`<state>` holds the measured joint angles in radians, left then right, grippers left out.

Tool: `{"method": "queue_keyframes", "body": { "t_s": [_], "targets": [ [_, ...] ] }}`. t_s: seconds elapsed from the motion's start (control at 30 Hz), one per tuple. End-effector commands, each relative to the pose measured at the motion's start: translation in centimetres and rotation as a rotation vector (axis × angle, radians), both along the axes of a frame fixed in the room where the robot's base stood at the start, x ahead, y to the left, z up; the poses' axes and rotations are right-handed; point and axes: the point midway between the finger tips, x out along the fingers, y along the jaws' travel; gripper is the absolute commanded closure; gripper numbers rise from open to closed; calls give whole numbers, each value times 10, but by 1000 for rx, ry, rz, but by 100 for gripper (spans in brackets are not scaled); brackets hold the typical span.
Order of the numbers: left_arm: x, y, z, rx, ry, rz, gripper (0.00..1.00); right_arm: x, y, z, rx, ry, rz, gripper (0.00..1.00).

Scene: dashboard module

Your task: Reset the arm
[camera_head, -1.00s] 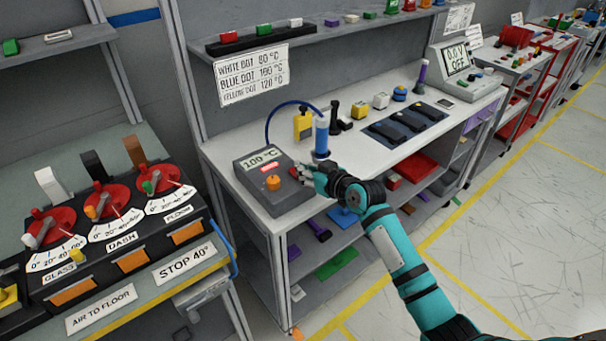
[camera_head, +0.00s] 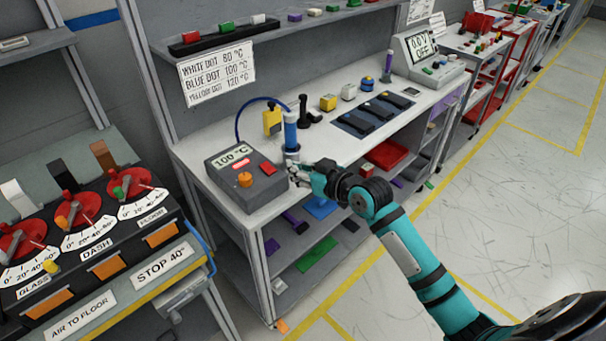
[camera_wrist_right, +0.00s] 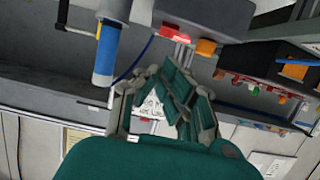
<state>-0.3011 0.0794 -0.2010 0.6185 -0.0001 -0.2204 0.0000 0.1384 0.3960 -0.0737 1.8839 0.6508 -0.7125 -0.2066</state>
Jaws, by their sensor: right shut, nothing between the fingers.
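My right arm, teal with black joints, reaches in from the lower right in the head view. Its right gripper (camera_head: 297,174) is shut and empty, near the front edge of the workbench, just right of the grey control box (camera_head: 245,172) that reads 100 °C. In the right wrist view the gripper (camera_wrist_right: 172,85) fingers are closed together, and the blue-handled tool (camera_wrist_right: 107,55) is to their left. The same blue tool (camera_head: 291,130) stands upright on the bench behind the gripper. I cannot tell whether the gripper touches it. My left gripper is not in view.
The workbench (camera_head: 345,148) also carries a dark mat (camera_head: 372,118) with black items and a 0.0 V meter (camera_head: 428,62). A dashboard panel (camera_head: 98,245) with red dials stands at the left. The floor (camera_head: 480,200) at the right is open.

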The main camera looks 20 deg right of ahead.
Motion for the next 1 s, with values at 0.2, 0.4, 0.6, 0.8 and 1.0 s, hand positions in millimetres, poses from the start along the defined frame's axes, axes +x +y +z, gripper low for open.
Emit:
{"method": "queue_keyframes", "body": {
  "t_s": [0.2, 0.4, 0.6, 0.8, 1.0],
  "targets": [
    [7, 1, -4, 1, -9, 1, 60, -16, -6, 1, -1, 1, 0, 100],
    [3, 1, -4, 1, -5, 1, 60, -17, -6, 1, 0, 1, 0, 100],
    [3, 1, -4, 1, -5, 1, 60, -17, -6, 1, 0, 1, 0, 100],
    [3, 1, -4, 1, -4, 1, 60, -16, -9, -11, 1, 21, -12, 100],
    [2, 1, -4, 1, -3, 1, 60, -23, -30, -116, -7, 177, -105, 100]
  ]
}}
